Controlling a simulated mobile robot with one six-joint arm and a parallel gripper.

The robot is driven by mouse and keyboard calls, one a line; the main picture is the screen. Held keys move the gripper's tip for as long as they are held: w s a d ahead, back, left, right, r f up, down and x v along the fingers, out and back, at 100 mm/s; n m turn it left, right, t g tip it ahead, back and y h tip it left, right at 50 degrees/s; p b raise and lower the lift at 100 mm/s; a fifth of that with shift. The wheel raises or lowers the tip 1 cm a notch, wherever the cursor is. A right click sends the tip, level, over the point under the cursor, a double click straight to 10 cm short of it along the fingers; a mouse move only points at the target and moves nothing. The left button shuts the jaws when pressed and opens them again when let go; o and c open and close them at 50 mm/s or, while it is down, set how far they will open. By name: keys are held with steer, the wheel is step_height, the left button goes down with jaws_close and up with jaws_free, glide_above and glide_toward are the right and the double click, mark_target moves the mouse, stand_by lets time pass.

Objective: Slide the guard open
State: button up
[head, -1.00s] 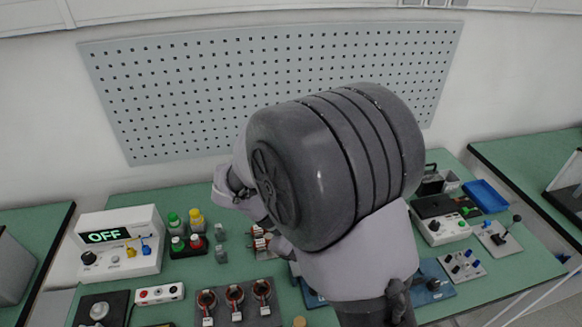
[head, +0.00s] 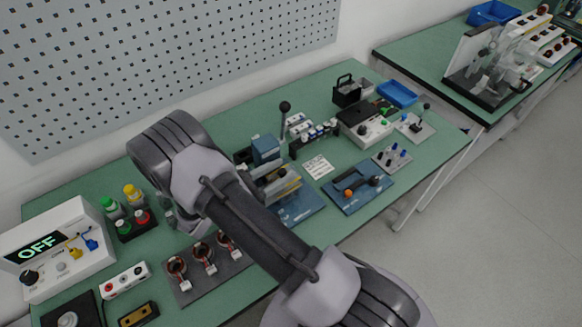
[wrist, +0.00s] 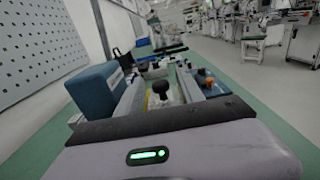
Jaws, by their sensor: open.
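A machine with a blue block-shaped head (head: 265,149) and a blue base (head: 300,206) stands mid-bench in the head view, partly hidden by my arm. In the wrist view its blue housing (wrist: 97,88) is close at left, with a pale frame and a dark knob (wrist: 160,88) beside it. I cannot clearly tell the guard from the frame around that knob. My gripper (wrist: 150,150) shows as a grey body with a green light at the bottom of the wrist view. It is open, on the near side of the machine.
A black-knobbed lever (head: 285,108) stands behind the machine. A blue plate with an orange knob (head: 348,193) lies to its right. Coils on a dark plate (head: 204,254) and a meter reading OFF (head: 45,245) are at left. A second bench stands at right beyond a gap.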

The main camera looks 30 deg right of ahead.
mark_target(291, 167)
steer(key=shift+w+d, duration=0.1)
steer(key=shift+d, duration=1.9)
steer(key=shift+c, duration=0.3)
jaws_close()
steer(key=shift+a, duration=0.1)
